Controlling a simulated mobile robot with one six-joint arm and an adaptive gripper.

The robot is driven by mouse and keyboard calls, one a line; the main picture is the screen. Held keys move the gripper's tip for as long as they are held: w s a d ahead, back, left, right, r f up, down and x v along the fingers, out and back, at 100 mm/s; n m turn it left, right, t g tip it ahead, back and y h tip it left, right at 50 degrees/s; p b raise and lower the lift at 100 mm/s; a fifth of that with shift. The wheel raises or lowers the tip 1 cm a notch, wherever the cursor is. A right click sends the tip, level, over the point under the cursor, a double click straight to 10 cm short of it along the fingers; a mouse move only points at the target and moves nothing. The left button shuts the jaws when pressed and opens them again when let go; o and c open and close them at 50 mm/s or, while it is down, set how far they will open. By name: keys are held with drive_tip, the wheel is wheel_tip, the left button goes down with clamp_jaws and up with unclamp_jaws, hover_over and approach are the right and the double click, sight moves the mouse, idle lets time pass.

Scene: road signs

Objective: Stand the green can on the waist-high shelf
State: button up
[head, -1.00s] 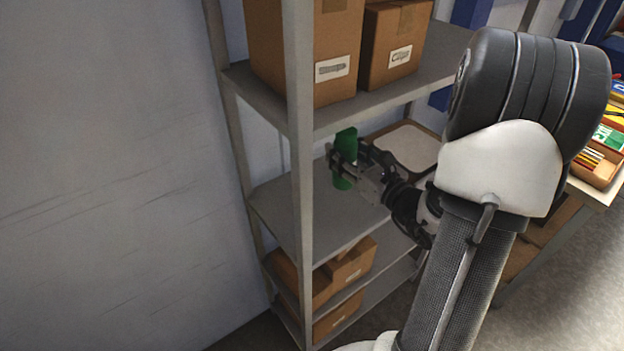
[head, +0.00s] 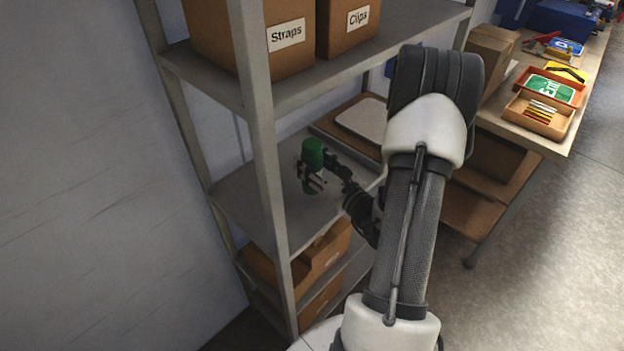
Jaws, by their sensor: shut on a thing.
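The green can (head: 313,152) is upright at the middle shelf (head: 245,200) of a grey metal rack. My gripper (head: 311,176) is shut around the can's lower part, with its dark fingers across the green side. The can's base is close to the shelf surface; I cannot tell whether it touches. My arm reaches in from the right, over the shelf's front edge.
Boxes labelled Straps (head: 250,50) and Clips (head: 347,25) stand on the shelf above. A rack post (head: 262,140) rises left of the can. A tray with a pale top (head: 365,120) lies behind. Cardboard boxes (head: 325,250) sit below. A workbench (head: 545,145) stands right.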

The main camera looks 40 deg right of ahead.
drive_tip(key=shift+f+b, duration=0.6)
drive_tip(key=shift+f, duration=1.65)
drive_tip(key=shift+r, duration=0.1)
drive_tip(key=o, duration=1.4)
drive_tip(key=s+a+p, duration=0.1)
drive_tip(key=s, duration=1.1)
drive_tip(key=shift+w, duration=0.1)
